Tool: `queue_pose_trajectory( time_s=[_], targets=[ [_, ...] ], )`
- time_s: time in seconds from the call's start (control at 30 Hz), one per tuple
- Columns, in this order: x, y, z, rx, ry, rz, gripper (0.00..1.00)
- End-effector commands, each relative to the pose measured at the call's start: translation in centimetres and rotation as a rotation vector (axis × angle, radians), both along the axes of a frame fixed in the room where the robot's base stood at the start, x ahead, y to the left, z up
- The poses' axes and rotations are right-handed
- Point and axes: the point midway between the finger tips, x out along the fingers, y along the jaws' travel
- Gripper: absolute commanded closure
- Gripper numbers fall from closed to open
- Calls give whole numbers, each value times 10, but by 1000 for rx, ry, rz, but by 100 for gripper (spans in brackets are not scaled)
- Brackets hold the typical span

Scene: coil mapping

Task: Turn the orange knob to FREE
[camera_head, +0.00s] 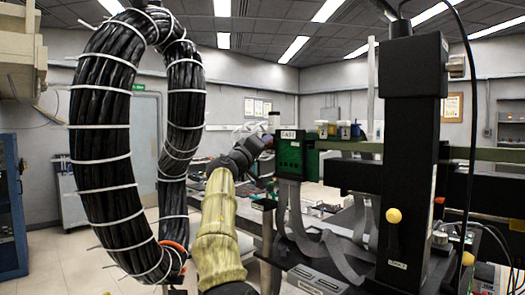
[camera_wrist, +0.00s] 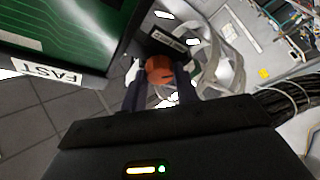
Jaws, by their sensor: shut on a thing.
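The orange knob (camera_wrist: 159,69) shows in the wrist view, just ahead of my wrist. My gripper (camera_wrist: 157,82) is shut on it, with one dark finger on each side. A small dark plate with a white label (camera_wrist: 168,39) sits just beyond the knob; its lettering is too small to read. In the head view my gripper (camera_head: 262,142) is at the left side of a green box (camera_head: 292,158), and the knob is hidden there. I cannot tell which setting the knob points to.
A black column (camera_head: 410,150) with a yellow ball knob (camera_head: 393,215) stands right. A thick black cable bundle (camera_head: 103,130) loops at left.

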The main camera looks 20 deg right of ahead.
Motion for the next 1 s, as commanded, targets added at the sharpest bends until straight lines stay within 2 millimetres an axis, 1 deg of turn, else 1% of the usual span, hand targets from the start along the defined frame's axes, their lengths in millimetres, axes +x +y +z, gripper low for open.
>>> queue_pose_trajectory(
  time_s=[0.03,0.2,0.57,0.6,0.63,1.0],
  targets=[
    [1,0,-3,5,-12,-1,93],
    [1,-1,-2,16,-38,-2,93],
    [1,-1,-2,18,-41,-1,93],
    [1,-1,-2,18,-41,-1,62],
    [1,-1,-2,18,-41,-1,61],
    [-1,2,-3,16,-41,0,61]
  ],
)
